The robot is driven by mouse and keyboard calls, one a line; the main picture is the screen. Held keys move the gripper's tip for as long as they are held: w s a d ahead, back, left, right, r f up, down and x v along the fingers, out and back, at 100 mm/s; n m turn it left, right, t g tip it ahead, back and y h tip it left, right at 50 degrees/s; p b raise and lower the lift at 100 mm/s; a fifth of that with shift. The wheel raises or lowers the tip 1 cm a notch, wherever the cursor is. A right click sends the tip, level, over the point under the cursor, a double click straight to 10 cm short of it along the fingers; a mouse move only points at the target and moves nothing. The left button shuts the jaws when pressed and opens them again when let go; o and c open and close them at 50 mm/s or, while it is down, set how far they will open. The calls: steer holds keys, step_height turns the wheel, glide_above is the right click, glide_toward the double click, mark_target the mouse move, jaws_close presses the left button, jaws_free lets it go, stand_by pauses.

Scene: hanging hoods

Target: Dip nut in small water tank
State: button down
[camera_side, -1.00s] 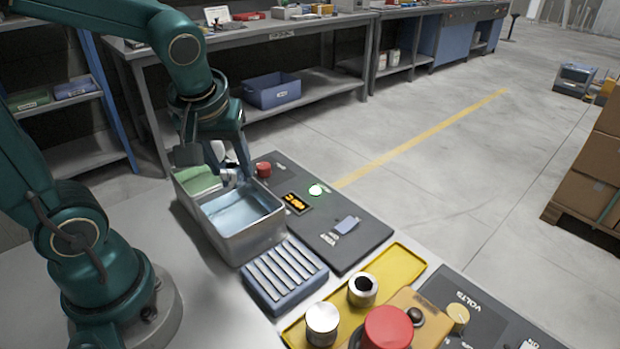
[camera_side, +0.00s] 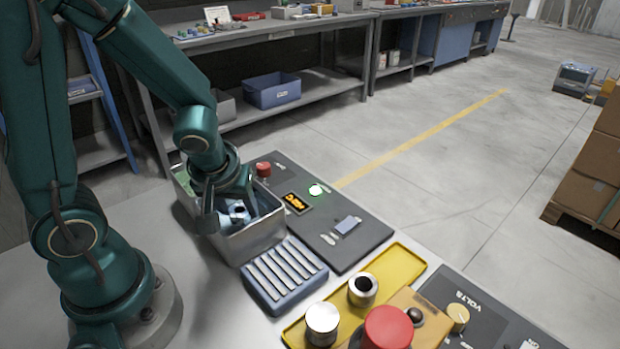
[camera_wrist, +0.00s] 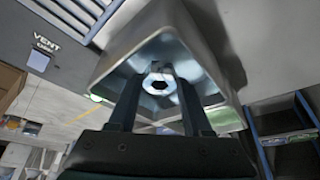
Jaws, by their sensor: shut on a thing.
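The metal tank (camera_side: 255,240) has two compartments, a green one at the back left (camera_side: 184,180) and a blue water one at the front right. My gripper (camera_side: 234,212) is over the water compartment, with its fingers reaching down inside the rim. It is shut on a shiny metal nut (camera_side: 238,211), which shows its dark hole. In the wrist view the nut (camera_wrist: 159,85) sits between the two fingertips, framed by the tank walls (camera_wrist: 122,52). Whether the nut touches the water cannot be told.
A ribbed blue rack (camera_side: 284,275) stands next to the tank. A dark control panel (camera_side: 345,250) with a red button (camera_side: 263,169) lies behind. A yellow tray (camera_side: 400,268) holds metal cylinders (camera_side: 322,322), near a large red button (camera_side: 388,327).

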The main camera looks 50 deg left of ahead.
steer(key=shift+f, duration=0.45)
steer(key=shift+r, duration=0.25)
stand_by(4.8)
steer(key=shift+r, duration=0.7)
step_height(320, 180, up, 7)
stand_by(0.5)
stand_by(1.0)
